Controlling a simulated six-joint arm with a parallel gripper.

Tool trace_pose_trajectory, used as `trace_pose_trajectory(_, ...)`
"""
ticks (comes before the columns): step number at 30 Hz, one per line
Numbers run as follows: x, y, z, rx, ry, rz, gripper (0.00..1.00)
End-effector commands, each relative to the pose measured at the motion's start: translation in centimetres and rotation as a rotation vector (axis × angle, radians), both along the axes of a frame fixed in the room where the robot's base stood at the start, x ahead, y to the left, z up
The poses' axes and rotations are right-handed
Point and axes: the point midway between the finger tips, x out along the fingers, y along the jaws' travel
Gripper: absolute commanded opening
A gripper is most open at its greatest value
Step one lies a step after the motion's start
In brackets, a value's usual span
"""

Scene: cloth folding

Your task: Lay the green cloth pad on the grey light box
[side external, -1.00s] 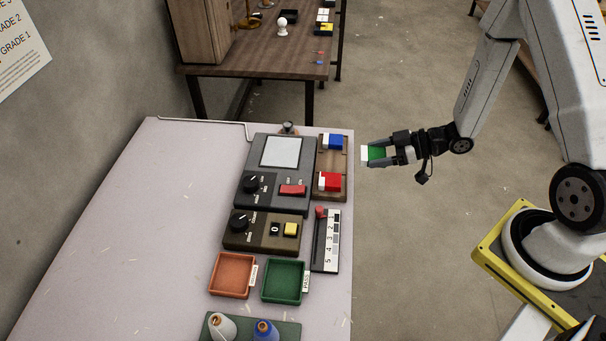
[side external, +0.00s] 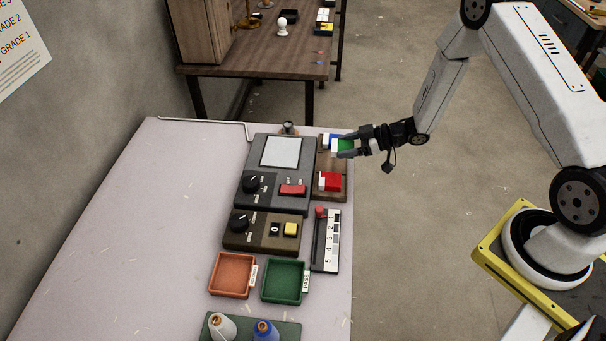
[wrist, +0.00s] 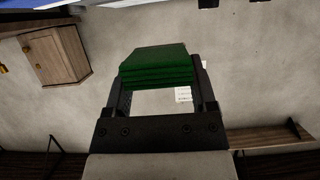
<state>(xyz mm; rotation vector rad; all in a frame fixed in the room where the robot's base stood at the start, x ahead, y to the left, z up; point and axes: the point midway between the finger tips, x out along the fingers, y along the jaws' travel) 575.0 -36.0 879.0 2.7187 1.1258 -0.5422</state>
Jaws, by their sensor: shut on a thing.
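My gripper (side external: 347,147) is shut on the green cloth pad (side external: 346,145), which has a white part at its far end in the side view. In the wrist view the pad (wrist: 158,66) shows as a folded green stack between the fingers. The gripper holds it in the air over the right edge of the table, by the wooden tray. The grey light box (side external: 272,190) lies to the left of the gripper, with a pale lit panel (side external: 281,152) at its far end and a knob and red switch at its near end. The panel is bare.
The wooden tray (side external: 331,165) beside the light box holds a blue pad (side external: 335,139) and a red pad (side external: 331,181). A brown counter box (side external: 262,232), a numbered slider (side external: 325,240), an orange tray (side external: 232,275) and a green tray (side external: 284,281) stand nearer. The table's left side is clear.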

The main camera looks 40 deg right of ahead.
Motion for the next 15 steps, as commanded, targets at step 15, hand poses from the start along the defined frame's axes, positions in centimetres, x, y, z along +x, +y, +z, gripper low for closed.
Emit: trace_pose_trajectory(15, 2.7, -0.1, -3.3, 0.001, -0.001, 0.0, 0.17)
